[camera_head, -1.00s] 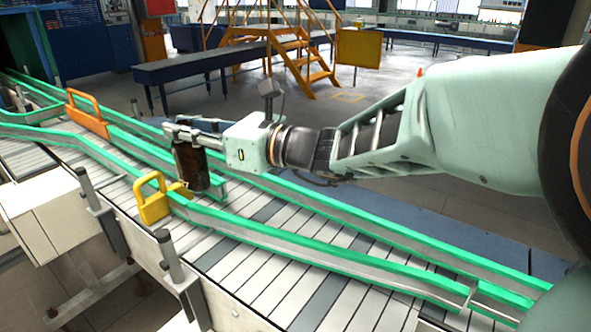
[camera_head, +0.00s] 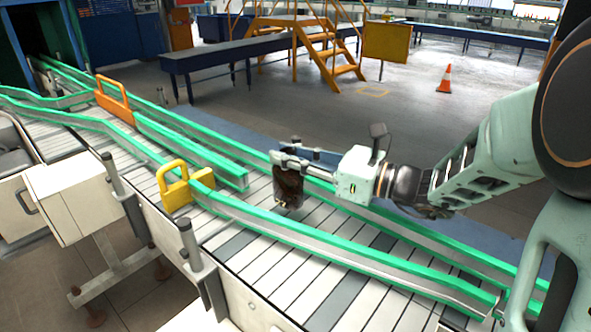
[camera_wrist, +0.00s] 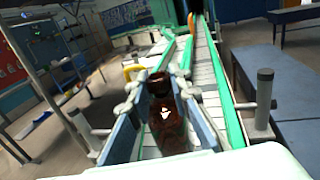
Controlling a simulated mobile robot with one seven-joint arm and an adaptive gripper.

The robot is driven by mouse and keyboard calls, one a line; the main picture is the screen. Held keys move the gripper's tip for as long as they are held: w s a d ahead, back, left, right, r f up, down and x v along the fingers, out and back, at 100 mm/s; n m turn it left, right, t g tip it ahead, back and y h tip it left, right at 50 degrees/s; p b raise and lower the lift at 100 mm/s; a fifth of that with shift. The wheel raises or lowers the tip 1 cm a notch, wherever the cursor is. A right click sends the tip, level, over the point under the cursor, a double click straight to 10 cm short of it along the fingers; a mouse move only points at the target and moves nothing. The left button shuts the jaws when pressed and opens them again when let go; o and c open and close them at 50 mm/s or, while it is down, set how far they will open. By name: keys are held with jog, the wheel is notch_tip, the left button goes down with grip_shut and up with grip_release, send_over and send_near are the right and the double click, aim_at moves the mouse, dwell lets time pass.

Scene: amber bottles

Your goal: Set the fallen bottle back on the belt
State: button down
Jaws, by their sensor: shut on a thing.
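A dark amber bottle (camera_head: 289,188) is upright in my gripper (camera_head: 290,162), above or at the slatted belt (camera_head: 285,262) between the green rails. I cannot tell whether its base touches the slats. In the wrist view the brown bottle (camera_wrist: 165,112) stands between the two fingers (camera_wrist: 160,92), which press on its sides, with a small pale mark on its front. Parts of the bottle are hidden behind the fingers in the head view.
Green-topped guide rails (camera_head: 340,255) line the belt. A yellow bracket (camera_head: 180,187) and an orange bracket (camera_head: 113,100) straddle rails to the left. A blue bench (camera_head: 240,62), yellow stairs (camera_head: 325,45) and a traffic cone (camera_head: 446,80) stand beyond.

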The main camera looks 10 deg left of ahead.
aim_at(292, 173)
jog(key=shift+d+f, duration=0.2)
jog(key=shift+f, duration=0.1)
jog(key=shift+w+d+f, duration=0.1)
jog(key=shift+f, duration=0.75)
jog(key=shift+w+d+f, duration=0.1)
jog(key=shift+f, duration=0.7)
jog(key=shift+s, duration=0.1)
jog(key=shift+f+b, duration=0.15)
jog(key=shift+b, duration=0.2)
jog(key=c, duration=1.8)
grip_release()
jog(key=shift+o, duration=0.2)
